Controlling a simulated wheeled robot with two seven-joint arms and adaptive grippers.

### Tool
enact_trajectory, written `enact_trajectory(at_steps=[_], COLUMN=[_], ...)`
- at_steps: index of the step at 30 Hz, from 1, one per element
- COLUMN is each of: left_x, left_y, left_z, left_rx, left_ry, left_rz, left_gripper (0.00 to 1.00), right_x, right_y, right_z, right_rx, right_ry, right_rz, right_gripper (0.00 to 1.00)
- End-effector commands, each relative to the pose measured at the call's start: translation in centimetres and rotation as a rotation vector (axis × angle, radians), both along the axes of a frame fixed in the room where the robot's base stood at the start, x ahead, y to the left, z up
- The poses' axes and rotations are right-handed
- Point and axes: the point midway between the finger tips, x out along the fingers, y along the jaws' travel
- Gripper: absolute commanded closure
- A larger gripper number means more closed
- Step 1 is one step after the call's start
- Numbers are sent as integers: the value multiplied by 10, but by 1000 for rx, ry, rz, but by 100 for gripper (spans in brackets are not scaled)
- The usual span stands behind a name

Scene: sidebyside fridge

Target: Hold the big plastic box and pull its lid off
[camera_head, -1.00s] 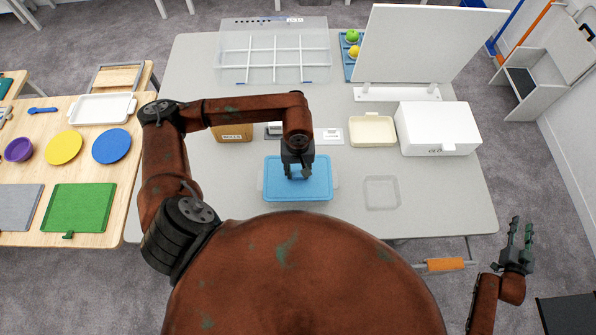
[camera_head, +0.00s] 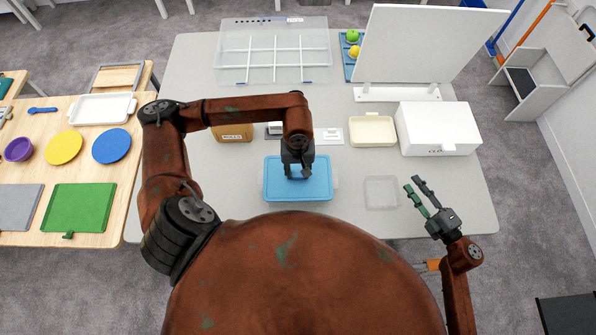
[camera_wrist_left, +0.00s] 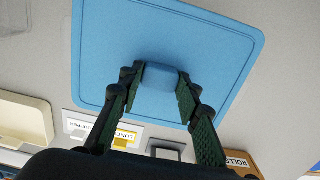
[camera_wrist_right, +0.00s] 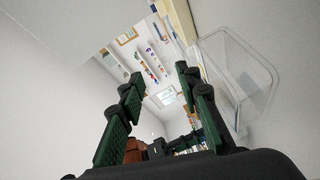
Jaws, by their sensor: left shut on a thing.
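The big plastic box (camera_head: 335,186) is translucent and sits at the front middle of the table. Its blue lid (camera_head: 318,190) covers the top and looks flat. My left gripper (camera_head: 298,176) is above the lid, pointing down. In the left wrist view its fingers (camera_wrist_left: 162,90) are shut on the raised blue knob (camera_wrist_left: 162,78) of the lid. My right gripper (camera_head: 412,184) is open and empty at the table's front right. It is well to the right of the box. In the right wrist view its fingers (camera_wrist_right: 160,75) are spread with nothing between them.
A small clear container (camera_head: 381,193) lies between the big box and my right gripper. Behind are a cream tray (camera_head: 373,131), a white box (camera_head: 438,128), a brown box (camera_head: 233,133) and a clear divided bin (camera_head: 275,55). A wooden table (camera_head: 100,150) stands at the left.

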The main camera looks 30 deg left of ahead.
Motion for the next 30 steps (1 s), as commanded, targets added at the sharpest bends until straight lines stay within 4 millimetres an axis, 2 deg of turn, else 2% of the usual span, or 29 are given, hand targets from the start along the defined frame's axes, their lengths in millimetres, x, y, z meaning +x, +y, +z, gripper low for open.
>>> enact_trajectory(at_steps=[1, 3, 6, 9, 13, 18, 23, 30], left_x=[0, 0, 0, 0, 0, 0, 0, 0], left_y=[0, 0, 0, 0, 0, 0, 0, 0], left_z=[0, 0, 0, 0, 0, 0, 0, 0], left_rx=[0, 0, 0, 0, 0, 0, 0, 0], left_ry=[0, 0, 0, 0, 0, 0, 0, 0], left_rz=[0, 0, 0, 0, 0, 0, 0, 0], left_gripper=[95, 95, 95, 95, 95, 95, 95, 95], right_x=[-16, -37, -67, -91, -112, -119, -115, -106], right_y=[17, 39, 65, 84, 98, 108, 123, 155], right_z=[0, -2, -5, -9, -13, -15, -18, -25], right_rx=[-42, -105, -180, -238, -284, -303, -302, -301], right_ry=[-41, -105, -187, -255, -312, -337, -339, -336], right_rz=[53, 126, 222, 297, 360, 387, 386, 385], right_gripper=[69, 69, 69, 69, 69, 69, 69, 69])
